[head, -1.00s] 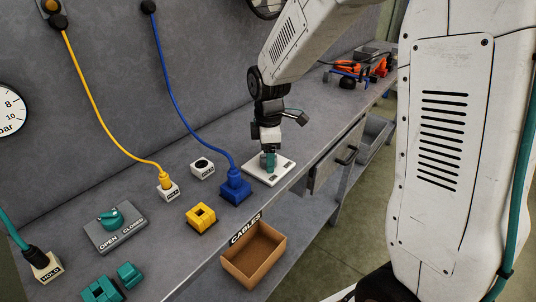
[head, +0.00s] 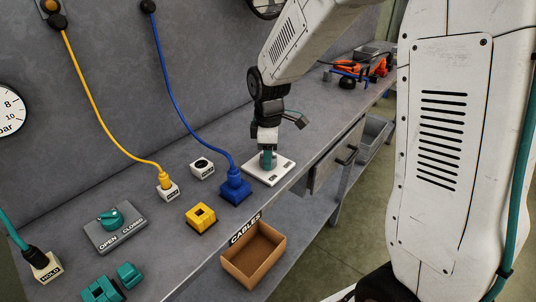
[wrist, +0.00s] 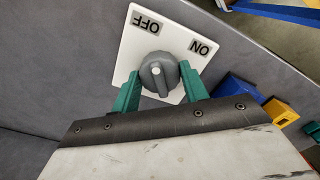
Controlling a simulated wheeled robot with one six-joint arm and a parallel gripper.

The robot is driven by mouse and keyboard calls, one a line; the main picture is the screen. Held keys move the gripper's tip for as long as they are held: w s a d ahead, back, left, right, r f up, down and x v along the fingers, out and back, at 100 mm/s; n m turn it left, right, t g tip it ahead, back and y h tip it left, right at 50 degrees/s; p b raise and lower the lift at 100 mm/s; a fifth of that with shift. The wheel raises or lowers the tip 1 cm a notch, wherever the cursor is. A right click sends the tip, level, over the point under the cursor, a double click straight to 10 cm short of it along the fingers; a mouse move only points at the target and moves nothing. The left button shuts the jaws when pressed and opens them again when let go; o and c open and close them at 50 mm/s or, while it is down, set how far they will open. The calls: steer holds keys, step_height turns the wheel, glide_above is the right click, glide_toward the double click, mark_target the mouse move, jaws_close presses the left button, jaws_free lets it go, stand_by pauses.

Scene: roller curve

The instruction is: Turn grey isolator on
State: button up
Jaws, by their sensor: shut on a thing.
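The grey isolator is a white square plate (head: 284,164) on the bench with a round grey knob (wrist: 158,73) in its middle. In the wrist view the plate (wrist: 122,58) carries the words OFF and ON, both upside down along its upper side. OFF is at the upper left and ON at the upper right. My gripper (head: 268,160) is over the plate, and its teal fingers, also in the wrist view (wrist: 160,77), are shut on the knob from both sides. A small pale mark shows on the knob; which label it points to is hard to tell. In the head view the knob is hidden by the fingers.
A blue plug block (head: 235,191) stands left of the plate, with a yellow block (head: 200,216) nearer. A teal lever valve (head: 112,218) marked OPEN and CLOSED is farther left. A cardboard box (head: 254,255) marked CABLES hangs at the front edge.

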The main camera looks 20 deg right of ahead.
steer(key=m, duration=1.2)
steer(key=shift+m, duration=2.2)
steer(key=o, duration=1)
